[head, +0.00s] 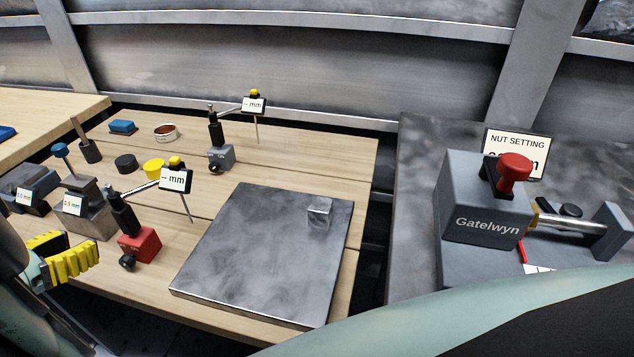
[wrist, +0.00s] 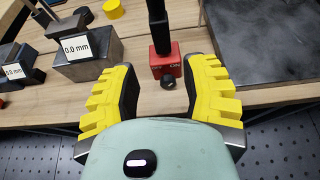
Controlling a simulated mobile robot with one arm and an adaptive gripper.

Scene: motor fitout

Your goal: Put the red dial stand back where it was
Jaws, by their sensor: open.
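The red dial stand (head: 139,245) stands upright on the wooden table, left of the grey surface plate (head: 268,250). It has a red base with a black knob, a black post, and an arm carrying a dial marked "- mm" (head: 176,179). In the wrist view its red base (wrist: 166,66) lies ahead, between the lines of my two yellow fingers. My gripper (wrist: 165,88) is open and empty, with the fingers on either side and short of the base. In the head view my gripper (head: 68,259) shows at the lower left, left of the red base.
A second dial stand with a grey base (head: 221,158) stands behind. Steel blocks with labels (head: 82,210) stand at left. Black (head: 126,163) and yellow (head: 154,168) discs lie behind the red stand. A small metal block (head: 320,211) sits on the plate. The grey Gatelwyn machine (head: 485,205) is at right.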

